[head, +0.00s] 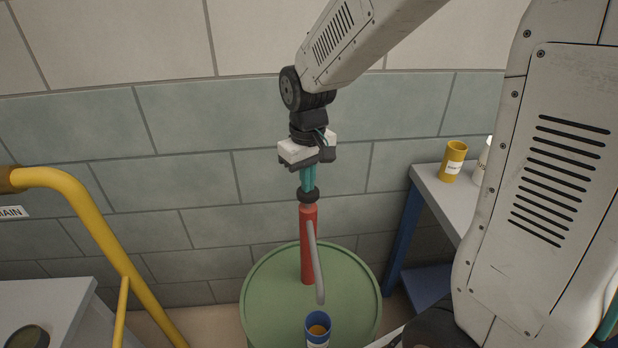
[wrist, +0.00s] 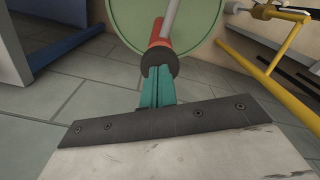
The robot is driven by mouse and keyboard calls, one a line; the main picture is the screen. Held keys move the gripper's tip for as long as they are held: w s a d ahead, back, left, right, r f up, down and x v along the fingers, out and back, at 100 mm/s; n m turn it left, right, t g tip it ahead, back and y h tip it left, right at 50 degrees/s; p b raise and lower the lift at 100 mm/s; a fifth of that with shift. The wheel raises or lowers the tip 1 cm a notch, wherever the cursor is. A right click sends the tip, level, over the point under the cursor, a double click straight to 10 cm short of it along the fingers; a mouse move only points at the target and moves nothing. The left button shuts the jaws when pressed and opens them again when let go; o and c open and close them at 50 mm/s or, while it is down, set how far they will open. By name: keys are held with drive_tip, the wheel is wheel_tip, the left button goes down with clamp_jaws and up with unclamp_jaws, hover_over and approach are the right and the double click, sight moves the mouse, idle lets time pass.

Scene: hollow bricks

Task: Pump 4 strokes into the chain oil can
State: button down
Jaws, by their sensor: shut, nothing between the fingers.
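A red hand pump (head: 308,245) stands upright on a green drum (head: 262,300), with a black knob (head: 308,195) on top and a grey spout (head: 317,262) slanting down toward me. A blue can (head: 318,328) with a white label and an amber inside sits under the spout end; its label is too small to read. My gripper (head: 308,187) points straight down over the pump, its teal fingers shut and empty. The fingertips are at the knob and appear to touch it. The wrist view shows the fingers (wrist: 157,88) against the knob (wrist: 160,60).
A yellow can (head: 453,162) and a partly hidden pale container (head: 482,160) stand on a blue-legged table (head: 432,192) at right. A yellow rail (head: 95,225) and a pale bench (head: 45,300) are at left. A tiled wall is behind the drum.

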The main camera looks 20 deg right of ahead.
drive_tip(key=shift+f, duration=0.5)
drive_tip(key=shift+r, duration=0.1)
drive_tip(key=shift+r, duration=2.85)
drive_tip(key=shift+r, duration=3)
drive_tip(key=s+d+m+t, duration=0.1)
drive_tip(key=s+d+m, duration=0.1)
drive_tip(key=s, duration=2)
drive_tip(key=shift+d+r, duration=0.15)
drive_tip(key=shift+d, duration=0.35)
